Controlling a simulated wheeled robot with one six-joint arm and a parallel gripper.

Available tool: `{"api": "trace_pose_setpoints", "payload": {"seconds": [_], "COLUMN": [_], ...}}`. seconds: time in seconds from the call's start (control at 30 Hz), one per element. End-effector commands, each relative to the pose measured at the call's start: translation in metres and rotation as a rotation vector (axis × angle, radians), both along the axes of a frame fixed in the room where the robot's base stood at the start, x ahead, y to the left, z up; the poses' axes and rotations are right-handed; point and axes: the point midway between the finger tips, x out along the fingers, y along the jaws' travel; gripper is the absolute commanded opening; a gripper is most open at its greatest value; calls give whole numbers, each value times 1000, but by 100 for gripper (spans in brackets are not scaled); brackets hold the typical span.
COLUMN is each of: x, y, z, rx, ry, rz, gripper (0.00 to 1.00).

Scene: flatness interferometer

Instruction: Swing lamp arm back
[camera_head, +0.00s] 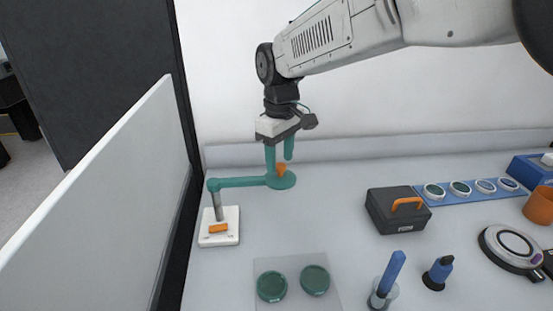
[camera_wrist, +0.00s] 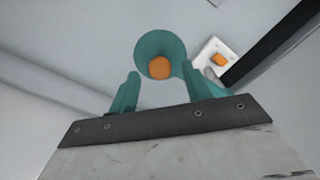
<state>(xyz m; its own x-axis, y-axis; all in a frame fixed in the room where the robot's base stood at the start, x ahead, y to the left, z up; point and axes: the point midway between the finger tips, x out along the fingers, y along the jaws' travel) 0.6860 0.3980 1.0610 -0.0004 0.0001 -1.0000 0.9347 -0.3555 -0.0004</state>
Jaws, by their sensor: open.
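The lamp has a white base (camera_head: 219,232) with an orange block on it and a grey post (camera_head: 217,207). Its teal arm (camera_head: 240,182) reaches right from the post to a round teal head (camera_head: 288,183). An orange knob (camera_head: 281,169) stands on the head; it also shows in the wrist view (camera_wrist: 160,68). My gripper (camera_head: 279,164) points down over the head, its two teal fingers open. In the wrist view the knob appears between and just beyond the fingertips (camera_wrist: 161,76); I cannot tell whether either finger touches it. The fingers partly hide the head.
A white panel (camera_head: 90,200) borders the table on the left. A black case with an orange handle (camera_head: 390,211) stands to the right. Two green discs (camera_head: 271,286) lie on a mat in front, near a blue-handled tool (camera_head: 391,273). Table between lamp and mat is clear.

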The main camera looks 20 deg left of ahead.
Motion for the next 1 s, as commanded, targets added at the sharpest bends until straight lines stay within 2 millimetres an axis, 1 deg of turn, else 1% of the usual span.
{"api": "trace_pose_setpoints", "payload": {"seconds": [0.03, 0.2, 0.3, 0.4, 0.53, 0.87, 1.0], "x": [0, -2, -2, -3, -3, -3, -1], "y": [0, 1, 1, 1, 1, 1, -3], "z": [9, 40, 54, 63, 68, 68, 68], "rx": [2, 3, 2, 2, 1, 1, 1], "ry": [-2, -3, -2, -2, 0, 0, 0], "rz": [0, 1, 1, 1, 1, 1, -4], "gripper": [48, 48, 48, 48, 48, 48, 48]}}
